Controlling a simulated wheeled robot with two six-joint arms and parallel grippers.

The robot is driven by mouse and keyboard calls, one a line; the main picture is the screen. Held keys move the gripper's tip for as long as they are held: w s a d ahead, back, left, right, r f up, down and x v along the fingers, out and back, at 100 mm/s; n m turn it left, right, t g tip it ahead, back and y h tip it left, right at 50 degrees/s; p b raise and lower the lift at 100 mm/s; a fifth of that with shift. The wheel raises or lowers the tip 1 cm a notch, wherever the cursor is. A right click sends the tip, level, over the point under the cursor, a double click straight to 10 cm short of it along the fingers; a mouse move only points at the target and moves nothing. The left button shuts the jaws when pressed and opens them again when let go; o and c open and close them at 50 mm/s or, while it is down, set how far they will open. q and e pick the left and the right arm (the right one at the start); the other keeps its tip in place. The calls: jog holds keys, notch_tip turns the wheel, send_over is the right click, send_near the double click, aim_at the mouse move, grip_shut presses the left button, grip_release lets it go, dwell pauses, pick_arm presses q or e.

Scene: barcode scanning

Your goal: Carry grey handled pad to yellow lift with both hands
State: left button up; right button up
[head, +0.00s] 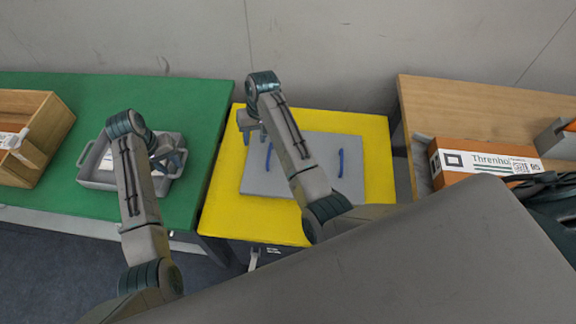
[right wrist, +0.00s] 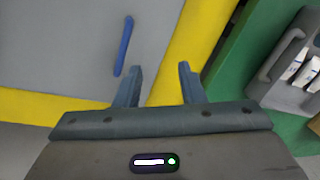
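The grey handled pad (head: 325,155) lies flat on the yellow lift (head: 380,170). It has two blue handles, one at its left (head: 268,156) and one at its right (head: 340,163). My right arm hides part of its middle. My right gripper (head: 254,136) is above the pad's left edge, open and empty, apart from the left handle. In the right wrist view its fingers (right wrist: 160,85) are spread, with a blue handle (right wrist: 124,45) just beyond them to the left. My left gripper (head: 168,160) is over the grey tray; its finger opening is unclear.
A grey tray (head: 88,180) with a white item stands on the green table (head: 205,100). A wooden box (head: 55,125) is at far left. An orange Threnhol box (head: 480,160) is on the wooden table (head: 450,95) at right. A grey wall stands behind.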

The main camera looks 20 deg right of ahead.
notch_tip(320, 180, up, 7)
jog(key=d, duration=0.2)
jog(key=shift+d, duration=0.2)
jog(key=shift+s, duration=0.15)
